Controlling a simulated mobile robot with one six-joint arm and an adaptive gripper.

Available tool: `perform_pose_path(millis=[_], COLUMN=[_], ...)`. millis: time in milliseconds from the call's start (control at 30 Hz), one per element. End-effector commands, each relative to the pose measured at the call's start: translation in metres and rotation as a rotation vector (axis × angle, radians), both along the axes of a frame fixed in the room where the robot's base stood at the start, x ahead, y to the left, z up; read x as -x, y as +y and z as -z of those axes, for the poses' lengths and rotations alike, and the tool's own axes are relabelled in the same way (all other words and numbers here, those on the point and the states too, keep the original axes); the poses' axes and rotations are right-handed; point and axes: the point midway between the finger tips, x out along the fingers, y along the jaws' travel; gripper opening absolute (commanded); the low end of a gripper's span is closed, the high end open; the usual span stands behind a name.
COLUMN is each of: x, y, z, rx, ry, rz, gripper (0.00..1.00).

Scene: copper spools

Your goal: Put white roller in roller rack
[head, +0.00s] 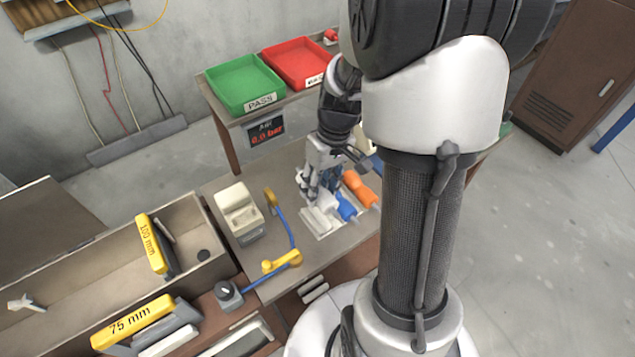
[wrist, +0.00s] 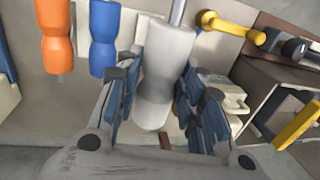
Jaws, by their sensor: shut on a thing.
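The white roller (wrist: 165,70) lies between the fingers of my gripper (wrist: 158,90) in the wrist view, and the gripper is shut on it. In the head view my gripper (head: 310,190) is over the pale roller rack (head: 318,230), with the white roller (head: 327,203) at its fingertips. A blue roller (head: 346,206) and an orange roller (head: 361,188) lie side by side in the rack, to the right of the white one. In the wrist view the blue roller (wrist: 104,40) and orange roller (wrist: 56,38) appear to its left. I cannot tell whether the white roller touches the rack.
A beige device (head: 239,212) and a blue arm with yellow ends (head: 283,262) stand left of the rack. A green PASS tray (head: 277,101) and a red tray (head: 318,80) sit on the table behind. Yellow-labelled gauges (head: 150,245) lie at the left.

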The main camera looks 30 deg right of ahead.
Motion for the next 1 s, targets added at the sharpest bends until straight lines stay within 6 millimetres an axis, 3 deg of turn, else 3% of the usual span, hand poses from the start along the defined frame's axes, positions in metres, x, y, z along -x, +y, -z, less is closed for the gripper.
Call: perform_pose_path(millis=[1000], x=[0.000], y=[0.000], z=[0.074], rx=[0.000], ry=[0.000], rz=[0.001], gripper=[0.04])
